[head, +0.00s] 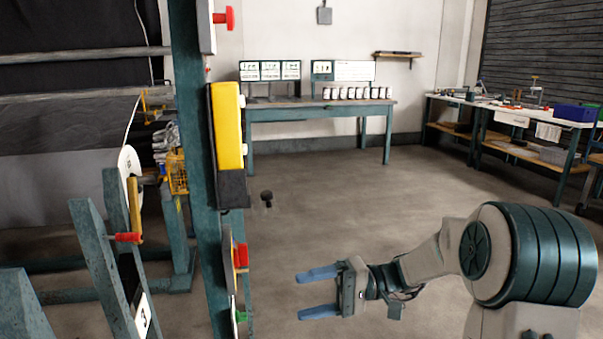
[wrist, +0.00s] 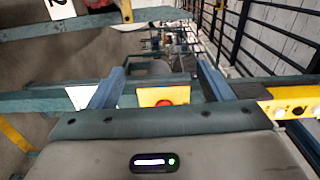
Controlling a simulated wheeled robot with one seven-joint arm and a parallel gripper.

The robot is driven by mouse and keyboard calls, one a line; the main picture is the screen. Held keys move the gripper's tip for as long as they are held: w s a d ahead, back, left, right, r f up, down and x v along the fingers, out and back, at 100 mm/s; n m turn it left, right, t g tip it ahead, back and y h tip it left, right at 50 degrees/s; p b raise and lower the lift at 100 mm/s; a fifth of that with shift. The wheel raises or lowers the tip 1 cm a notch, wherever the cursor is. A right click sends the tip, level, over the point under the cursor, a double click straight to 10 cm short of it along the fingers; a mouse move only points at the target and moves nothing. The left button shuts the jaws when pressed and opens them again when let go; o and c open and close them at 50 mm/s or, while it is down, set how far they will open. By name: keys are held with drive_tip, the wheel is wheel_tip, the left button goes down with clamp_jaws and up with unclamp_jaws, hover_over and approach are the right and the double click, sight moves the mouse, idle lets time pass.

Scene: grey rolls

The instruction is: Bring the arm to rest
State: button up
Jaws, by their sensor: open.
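My gripper (head: 318,293) is at the lower middle of the head view, with its two blue fingers apart and nothing between them. It points left toward the green post (head: 196,170) and is apart from it in that view. My arm reaches in from the lower right, bent at the elbow. In the wrist view my gripper (wrist: 160,88) shows its two blue fingers spread at left and right. Beyond them are a green beam and a yellow plate with a red button (wrist: 165,101).
The post carries a yellow and black box (head: 228,135) and a red knob (head: 241,256). A green frame with a red handle (head: 127,237) stands at left. A bench with several jars (head: 320,104) and a white worktable (head: 520,112) stand at the back. The middle floor is clear.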

drive_tip(key=s+d+r+m+t+h+p, duration=0.1)
drive_tip(key=s+d+r+m+h+p, duration=0.15)
drive_tip(key=s+r+h+p, duration=0.95)
drive_tip(key=s+d+r+t+h+p, duration=0.3)
drive_tip(key=d+r+t+h+p, duration=0.2)
drive_tip(key=d+r+p, duration=0.4)
drive_tip(key=d+t+p, duration=0.1)
drive_tip(key=p, duration=0.4)
drive_tip(key=shift+d+r, duration=0.2)
drive_tip(key=shift+r, duration=0.05)
drive_tip(key=shift+m, duration=0.25)
